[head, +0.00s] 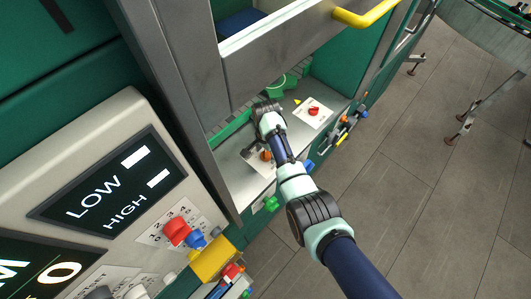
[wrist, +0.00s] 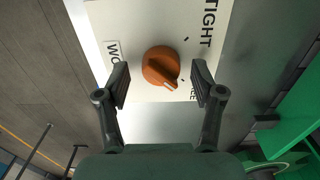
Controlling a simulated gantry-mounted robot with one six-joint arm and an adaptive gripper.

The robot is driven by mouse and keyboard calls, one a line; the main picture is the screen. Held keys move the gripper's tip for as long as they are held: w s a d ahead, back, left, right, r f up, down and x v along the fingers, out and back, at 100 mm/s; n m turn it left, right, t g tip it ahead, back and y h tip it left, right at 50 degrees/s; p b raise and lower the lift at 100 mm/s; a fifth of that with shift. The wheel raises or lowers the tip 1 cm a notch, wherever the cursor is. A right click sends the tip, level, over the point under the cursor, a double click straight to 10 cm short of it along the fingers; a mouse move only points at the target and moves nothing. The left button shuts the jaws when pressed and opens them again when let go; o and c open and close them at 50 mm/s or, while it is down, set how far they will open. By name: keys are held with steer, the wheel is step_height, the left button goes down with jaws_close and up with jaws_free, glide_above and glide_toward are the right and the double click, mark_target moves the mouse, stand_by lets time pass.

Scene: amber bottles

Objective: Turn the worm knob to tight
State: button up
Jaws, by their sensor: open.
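The orange round worm knob (wrist: 160,64) sits on a white plate (wrist: 140,20) in the wrist view. Its white pointer mark faces down and slightly right, toward a partly hidden label ending in E. The word TIGHT is printed at the upper right of the plate; a label starting WO is at left, partly covered by a finger. My gripper (wrist: 161,82) is open, one finger on each side of the knob, with a visible gap on both sides. In the head view the knob (head: 266,155) shows beside my arm, partly hidden.
A red knob (head: 313,111) on another white plate is to the right on the same ledge. Green parts (wrist: 292,125) are at right in the wrist view.

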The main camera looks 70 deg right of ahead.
steer(key=shift+f, duration=0.15)
steer(key=shift+w, duration=0.1)
steer(key=c, duration=1.1)
steer(key=shift+c, duration=0.2)
